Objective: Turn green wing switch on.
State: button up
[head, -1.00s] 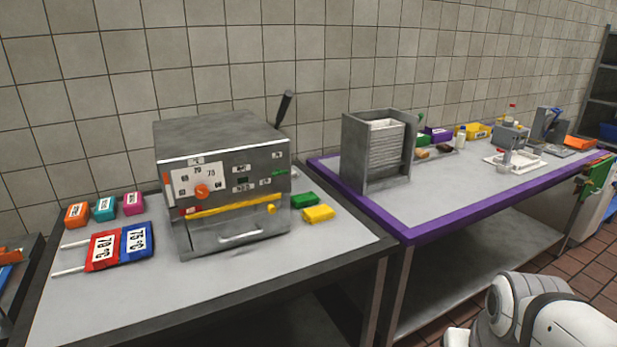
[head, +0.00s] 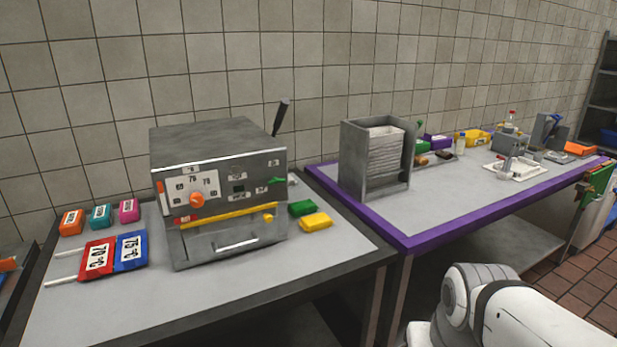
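The grey metal machine (head: 218,160) stands on the table at left. A small green wing switch (head: 276,181) sits at the right end of its front panel; it is too small to tell its setting surely. An orange dial (head: 197,200) with numbers around it is on the left of the same panel. A yellow bar (head: 228,215) runs across the front below. My white arm shows at the bottom right, well apart from the machine, and my gripper is not in view.
Red (head: 97,258) and blue (head: 130,251) temperature tags lie left of the machine. Green (head: 302,208) and yellow (head: 316,222) blocks lie at its right. A grey rack (head: 375,160) stands on the purple-edged table (head: 420,241). The table front before the machine is clear.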

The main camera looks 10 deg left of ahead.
aim_at(275, 180)
jog(key=i, duration=0.85)
jog(key=u, duration=0.05)
